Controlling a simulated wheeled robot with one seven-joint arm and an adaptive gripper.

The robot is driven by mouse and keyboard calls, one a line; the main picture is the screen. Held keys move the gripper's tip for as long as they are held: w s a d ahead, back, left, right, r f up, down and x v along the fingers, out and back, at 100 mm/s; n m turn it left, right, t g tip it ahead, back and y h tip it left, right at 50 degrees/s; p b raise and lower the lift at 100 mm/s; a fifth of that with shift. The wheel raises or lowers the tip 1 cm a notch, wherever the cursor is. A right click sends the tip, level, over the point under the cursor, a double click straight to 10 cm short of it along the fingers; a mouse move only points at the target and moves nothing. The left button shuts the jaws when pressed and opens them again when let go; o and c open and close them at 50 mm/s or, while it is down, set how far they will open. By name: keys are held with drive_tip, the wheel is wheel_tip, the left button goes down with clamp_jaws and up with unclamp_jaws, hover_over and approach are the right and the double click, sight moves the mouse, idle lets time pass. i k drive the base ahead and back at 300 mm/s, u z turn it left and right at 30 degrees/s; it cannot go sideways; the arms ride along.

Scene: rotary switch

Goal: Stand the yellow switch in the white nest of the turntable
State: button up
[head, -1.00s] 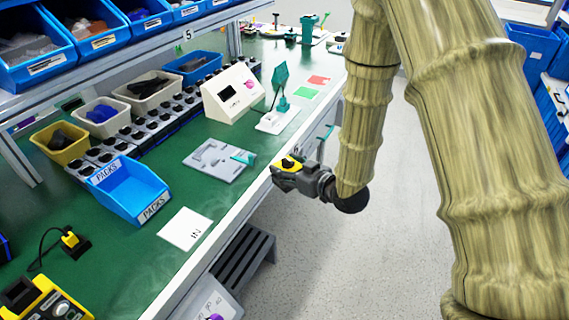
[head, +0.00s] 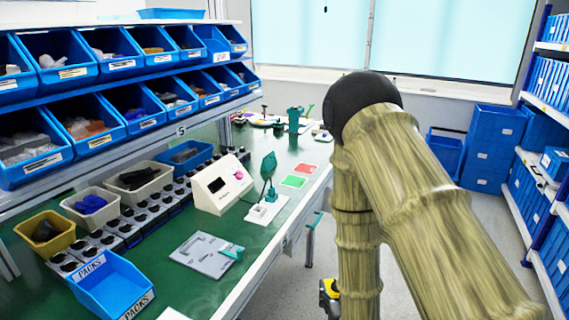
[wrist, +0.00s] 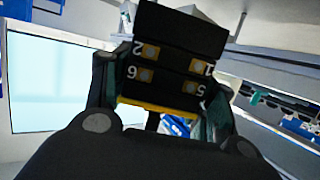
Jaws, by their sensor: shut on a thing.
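The yellow switch shows in the wrist view as a black block with numbered terminals (wrist: 175,68) and a yellow edge below it. My gripper (wrist: 160,108) is shut on it, a finger on each side. In the head view a small yellow and dark piece (head: 328,298) shows at the left of my arm, low beside the bench; the rest of the gripper is hidden. A small white block, possibly the white nest (head: 258,211), sits on a white plate by a teal stand on the bench. I cannot tell the turntable for certain.
A cream box with a dark screen (head: 222,188) stands left of the teal stand. A grey plate with a teal handle (head: 205,256) lies nearer on the green bench (head: 180,285). A blue PACKS bin (head: 112,288) is at the left. Open floor lies right of the bench.

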sight(256, 117)
drive_tip(key=z, duration=0.85)
drive_tip(key=i, duration=8.15)
drive_tip(key=u, duration=1.05)
